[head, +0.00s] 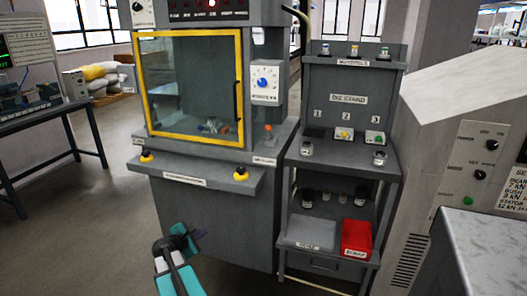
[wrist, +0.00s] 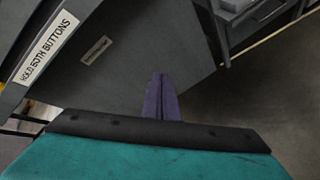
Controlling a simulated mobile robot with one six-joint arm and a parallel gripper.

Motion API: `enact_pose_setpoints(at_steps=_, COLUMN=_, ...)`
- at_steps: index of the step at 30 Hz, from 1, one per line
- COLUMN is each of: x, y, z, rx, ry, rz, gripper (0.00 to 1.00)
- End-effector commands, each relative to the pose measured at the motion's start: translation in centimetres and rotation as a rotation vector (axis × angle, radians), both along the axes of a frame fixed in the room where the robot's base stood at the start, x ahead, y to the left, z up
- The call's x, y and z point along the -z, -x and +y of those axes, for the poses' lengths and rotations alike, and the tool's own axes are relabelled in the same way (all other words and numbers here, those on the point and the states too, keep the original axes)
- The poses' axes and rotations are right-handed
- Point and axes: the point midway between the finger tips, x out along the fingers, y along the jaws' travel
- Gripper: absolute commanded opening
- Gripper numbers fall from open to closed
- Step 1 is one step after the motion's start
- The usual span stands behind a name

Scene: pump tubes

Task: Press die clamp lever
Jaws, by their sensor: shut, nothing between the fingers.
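The grey press (head: 213,225) stands in the middle of the head view, its yellow-framed clear door (head: 190,85) closed. A small lever with an orange tip (head: 268,129) stands on the press deck right of the door; a white label (head: 264,161) below it is too small to read. I take it to be the die clamp lever. My gripper (head: 198,234) is low in front of the press, well below and left of the lever. Its purple fingers (wrist: 162,97) are together and empty in the wrist view. The lever is outside the wrist view.
Two yellow-and-black buttons (head: 241,173) (head: 147,156) sit on the press's front ledge. A die stand (head: 343,151) with several small parts and a red bin (head: 356,238) stands to the right. A grey console (head: 465,150) is at far right. Open floor lies left.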

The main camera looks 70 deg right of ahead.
Motion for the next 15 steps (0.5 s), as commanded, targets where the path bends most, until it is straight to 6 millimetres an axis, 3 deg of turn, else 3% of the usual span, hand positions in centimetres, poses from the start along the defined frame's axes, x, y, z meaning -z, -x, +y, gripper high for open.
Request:
enact_pose_setpoints(at_steps=1, x=-1.9, y=0.6, z=-2.6, rx=-0.009, ry=0.051, rz=0.029, gripper=0.00)
enact_pose_setpoints(at_steps=6, x=-9.0, y=3.1, z=-9.6, rx=-0.052, ry=0.225, rz=0.173, gripper=0.00)
enact_pose_setpoints(at_steps=12, x=-17.8, y=7.4, z=-16.5, rx=-0.071, ry=0.412, rz=0.386, gripper=0.00)
enact_pose_setpoints(at_steps=15, x=-21.6, y=9.6, z=-18.9, rx=-0.071, ry=0.485, rz=0.495, gripper=0.00)
